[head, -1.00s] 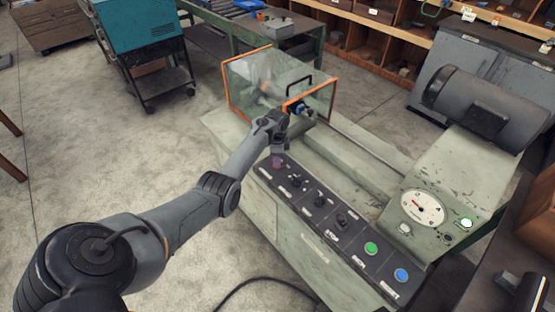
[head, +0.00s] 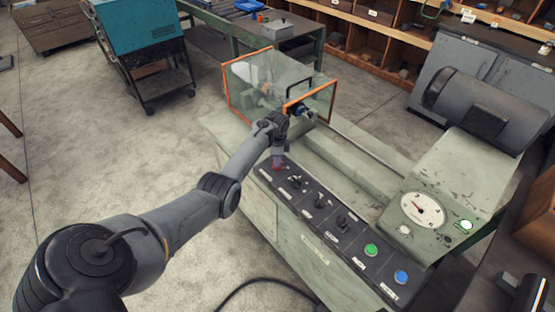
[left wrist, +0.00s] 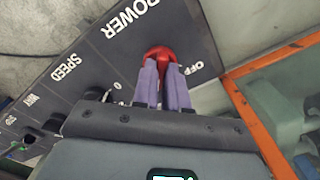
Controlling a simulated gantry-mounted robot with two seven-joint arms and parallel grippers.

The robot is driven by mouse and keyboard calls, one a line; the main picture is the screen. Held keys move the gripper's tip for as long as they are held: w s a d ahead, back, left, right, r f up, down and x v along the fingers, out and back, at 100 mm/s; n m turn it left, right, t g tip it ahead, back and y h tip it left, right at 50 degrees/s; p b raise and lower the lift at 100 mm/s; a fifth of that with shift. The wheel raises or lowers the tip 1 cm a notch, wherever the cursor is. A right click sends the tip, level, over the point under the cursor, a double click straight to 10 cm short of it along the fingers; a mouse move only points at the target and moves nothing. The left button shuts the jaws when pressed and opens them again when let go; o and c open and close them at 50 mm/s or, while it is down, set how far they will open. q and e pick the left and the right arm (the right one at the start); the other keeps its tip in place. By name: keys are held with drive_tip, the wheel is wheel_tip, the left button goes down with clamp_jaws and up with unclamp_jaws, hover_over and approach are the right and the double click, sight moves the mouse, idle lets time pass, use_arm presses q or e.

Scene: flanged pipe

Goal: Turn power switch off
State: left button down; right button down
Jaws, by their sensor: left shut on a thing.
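The machine's sloping black control panel (head: 322,208) runs along its front edge. The red power switch (left wrist: 160,52) sits beside the white POWER and OFF lettering in the left wrist view. My left gripper (left wrist: 164,80) is shut on it, with one purple finger on each side of the knob. In the head view my left gripper (head: 278,160) reaches down to the panel's far left end, where a bit of red shows below it. The fingers hide part of the switch and its other label. My right gripper is not in view.
Black switches (head: 320,201), a green button (head: 371,250) and a blue button (head: 401,276) follow along the panel. An orange-edged clear guard (head: 281,82) stands close behind the gripper.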

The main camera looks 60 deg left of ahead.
use_arm(q)
drive_tip(key=n+p, duration=0.2)
drive_tip(key=n, duration=0.1)
drive_tip(key=shift+r, duration=0.15)
drive_tip(key=n+p, duration=0.2)
drive_tip(key=n, duration=0.7)
drive_tip(key=shift+n+p, duration=0.3)
drive_tip(key=n, duration=0.4)
drive_tip(key=shift+f, duration=0.2)
drive_tip(key=shift+n, duration=0.4)
drive_tip(key=c, duration=1.2)
unclamp_jaws()
drive_tip(key=shift+o, duration=0.2)
drive_tip(key=shift+r, duration=0.15)
